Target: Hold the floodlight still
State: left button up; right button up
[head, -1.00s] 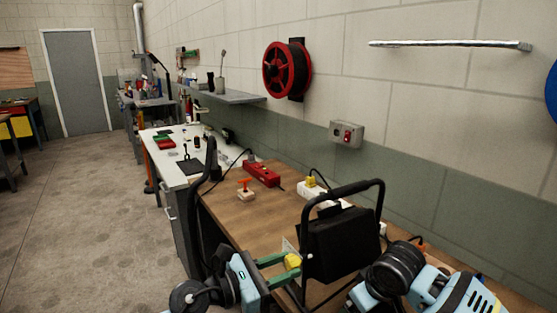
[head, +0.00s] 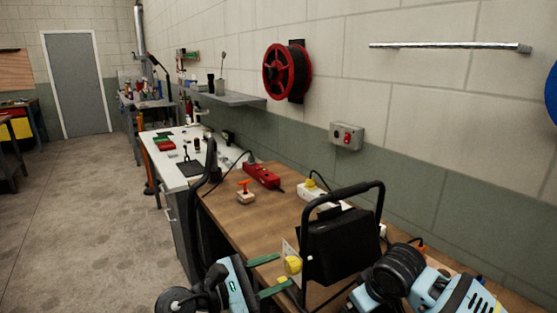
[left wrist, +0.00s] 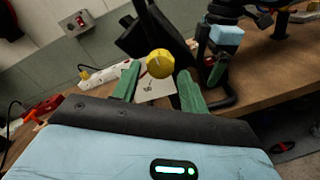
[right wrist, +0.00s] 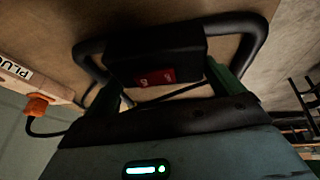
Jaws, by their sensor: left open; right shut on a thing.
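The black floodlight (head: 345,245) with its tube frame and handle stands upright on the wooden bench. It has a yellow knob (head: 292,264) on its left side, beside a pale plate. My left gripper (head: 285,270) is open and empty, its green fingertips close to the knob. In the left wrist view the knob (left wrist: 160,63) shows between and just beyond the fingertips.
Cables run behind the floodlight. A grey switch box (head: 347,134) and red reel (head: 287,70) are on the wall.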

jog(key=shift+d, duration=0.1)
pick_arm(q)
jog(key=v, duration=0.3)
jog(key=shift+s+a, duration=0.2)
jog(key=shift+a, duration=0.1)
pick_arm(e)
jog(key=o, duration=1.7)
jog(key=shift+r, duration=0.1)
jog(key=v, duration=1.2)
pick_arm(q)
jog(key=shift+a, duration=0.1)
